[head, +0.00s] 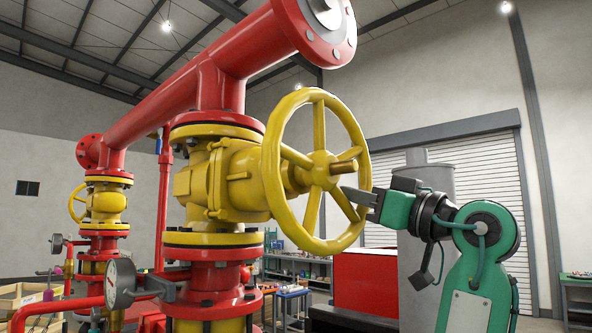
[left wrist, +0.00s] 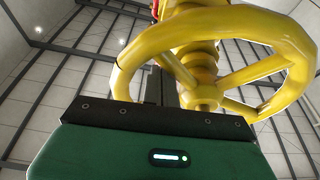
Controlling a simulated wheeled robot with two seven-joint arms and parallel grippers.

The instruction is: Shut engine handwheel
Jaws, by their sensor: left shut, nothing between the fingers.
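The large yellow handwheel (head: 318,170) stands upright on the side of a yellow valve body (head: 222,180) in the red pipework. It has several spokes and a bronze-coloured stem end at its hub. My left gripper (head: 352,193) is at the wheel's right side in the head view. Its dark fingers are shut and empty, and their tips overlap the lower right rim and reach into a gap between spokes. Contact with the rim cannot be told. In the left wrist view the wheel (left wrist: 190,45) looms close beyond the gripper body. My right gripper is not in view.
A thick red pipe (head: 180,90) with a flanged end runs above the valve. A pressure gauge (head: 120,283) sits at lower left, and a smaller yellow valve (head: 105,202) stands behind. A red box (head: 366,280) and a roller door are behind the wheel.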

